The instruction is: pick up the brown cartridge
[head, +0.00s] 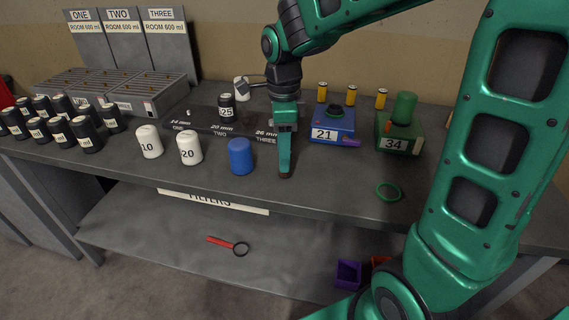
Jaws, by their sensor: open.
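I cannot make out a clearly brown cartridge in the head view. The cartridges near my gripper are a dark one marked 25 (227,105), a blue one (240,157), and white ones marked 10 (149,142) and 20 (189,149). Another white one (242,89) stands farther back. My gripper (285,170) points down over the bench, just right of the blue cartridge, and holds nothing visible. It is open, though its fingers overlap from this side. My arm hides part of the bench behind it.
Several black canisters (87,137) crowd the left, before a grey rack (125,90). A blue unit marked 21 (327,122) and a green unit marked 34 (400,138) stand right of my gripper. A green ring (389,191) lies near the front edge. A magnifier (240,249) lies below.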

